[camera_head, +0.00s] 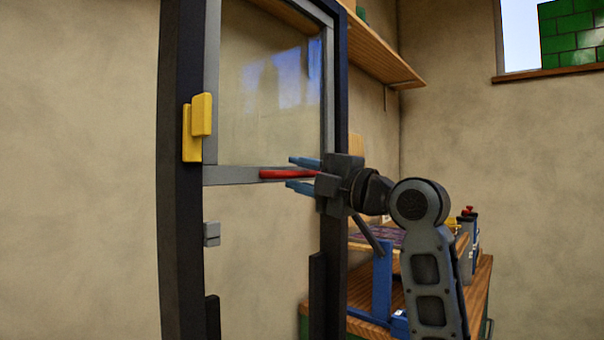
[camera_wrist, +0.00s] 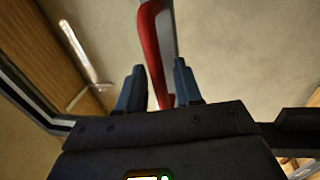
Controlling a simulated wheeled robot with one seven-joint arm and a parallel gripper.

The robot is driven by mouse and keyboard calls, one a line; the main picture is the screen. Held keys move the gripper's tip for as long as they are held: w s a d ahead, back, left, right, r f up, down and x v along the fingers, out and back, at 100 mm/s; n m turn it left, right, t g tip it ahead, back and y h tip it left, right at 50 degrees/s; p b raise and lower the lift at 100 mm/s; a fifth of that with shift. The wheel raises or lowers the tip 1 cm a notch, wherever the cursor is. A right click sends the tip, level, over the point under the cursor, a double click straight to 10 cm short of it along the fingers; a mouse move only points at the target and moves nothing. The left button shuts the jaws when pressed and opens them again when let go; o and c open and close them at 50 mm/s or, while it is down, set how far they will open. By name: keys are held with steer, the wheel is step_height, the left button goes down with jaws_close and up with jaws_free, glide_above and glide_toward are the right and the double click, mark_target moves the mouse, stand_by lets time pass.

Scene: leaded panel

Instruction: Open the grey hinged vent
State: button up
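The grey hinged vent is a glazed panel with a grey rim (camera_head: 225,175), set in the upper part of a tall dark frame (camera_head: 180,220). A red handle (camera_head: 285,174) lies along its bottom rail. My gripper (camera_head: 303,175) has its blue fingers above and below the handle in the head view, with gaps visible. In the wrist view the red handle (camera_wrist: 152,45) runs between the two fingertips (camera_wrist: 158,75). The fingers are open around it. A yellow two-part block (camera_head: 200,115) sits on the left post beside the vent's lower left corner. I cannot tell whether the vent is ajar.
A small grey block (camera_head: 212,234) is on the left post below the vent. A wooden shelf (camera_head: 385,52) is on the wall behind. A wooden bench (camera_head: 480,285) with a blue stand (camera_head: 382,285) stands behind my arm at lower right. The frame's lower opening looks empty.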

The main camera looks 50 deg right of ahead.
steer(key=shift+c, duration=0.3)
jaws_close()
